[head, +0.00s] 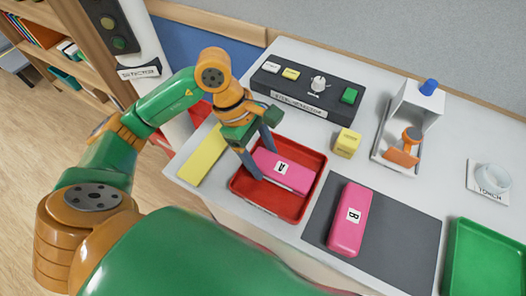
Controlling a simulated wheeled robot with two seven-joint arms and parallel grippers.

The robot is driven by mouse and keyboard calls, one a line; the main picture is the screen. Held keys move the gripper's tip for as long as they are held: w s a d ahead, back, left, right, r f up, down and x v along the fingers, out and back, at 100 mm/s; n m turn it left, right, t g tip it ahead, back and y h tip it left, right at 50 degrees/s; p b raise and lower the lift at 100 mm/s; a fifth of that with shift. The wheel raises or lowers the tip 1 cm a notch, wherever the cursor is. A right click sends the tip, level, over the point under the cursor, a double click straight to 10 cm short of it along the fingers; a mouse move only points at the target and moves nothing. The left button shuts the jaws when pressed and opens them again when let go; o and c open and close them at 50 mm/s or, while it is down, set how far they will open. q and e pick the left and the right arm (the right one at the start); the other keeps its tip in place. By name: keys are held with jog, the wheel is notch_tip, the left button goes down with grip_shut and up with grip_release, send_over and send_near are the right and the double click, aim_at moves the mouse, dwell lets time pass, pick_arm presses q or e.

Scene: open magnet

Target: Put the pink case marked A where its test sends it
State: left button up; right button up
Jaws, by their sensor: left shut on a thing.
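The pink case marked A (294,177) is in the red tray (268,207) at the middle of the white table. My left gripper (261,160) reaches down into the tray, and its two fingers are shut on case A. I cannot tell whether the case rests on the tray floor or is slightly lifted. A second pink case, marked B (343,238), lies on the dark grey mat (402,230) to the right of the tray. A green tray (484,262) stands at the right edge and looks empty. My right gripper is not in view.
A dark panel (335,107) with a knob and coloured buttons stands at the back. A yellow block (347,143), a white stand (414,100) with an orange piece, and a dish labelled TORCH (492,180) stand rightward. A yellow strip (203,155) lies left. The mat's right part is clear.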

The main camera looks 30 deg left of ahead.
pick_arm(q)
jog(key=shift+f+b, duration=0.25)
jog(key=shift+b, duration=0.1)
jog(key=o, duration=1.4)
jog(key=shift+o, duration=0.2)
jog(key=shift+r+p, duration=0.3)
jog(key=shift+r, duration=0.05)
jog(key=shift+w+a+r, duration=0.1)
jog(key=shift+a+r, duration=0.05)
jog(key=shift+r, duration=0.15)
jog(key=v, duration=1.1)
jog(key=shift+b, duration=0.35)
jog(key=shift+r, duration=0.1)
